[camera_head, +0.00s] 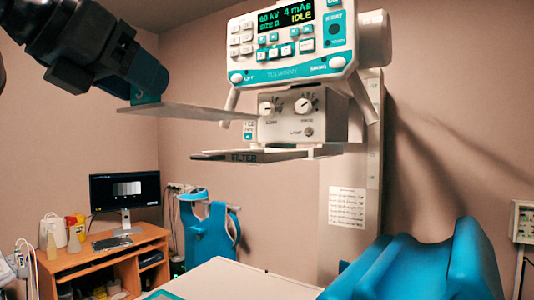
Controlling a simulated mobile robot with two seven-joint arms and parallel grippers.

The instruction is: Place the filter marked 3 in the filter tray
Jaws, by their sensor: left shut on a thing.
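My left gripper (147,97) comes in from the upper left and is shut on the edge of a thin flat grey plate (188,112). The plate looks like a filter and is held nearly level; no number on it can be read from here. The filter tray (225,156), a thin shelf with "FILTER" on its front edge, sticks out under the X-ray collimator box (330,112). The held plate is above the tray in the picture, and its right end overlaps the left side of the collimator. Whether the plate touches anything cannot be told. My right gripper is not in view.
The X-ray control panel (292,45) hangs above the collimator and reads IDLE. Below are a white table top (235,280) and a large blue cushion (430,270). A wooden desk (110,262) with a monitor (125,189) stands at the back left, beside a blue apron (212,235).

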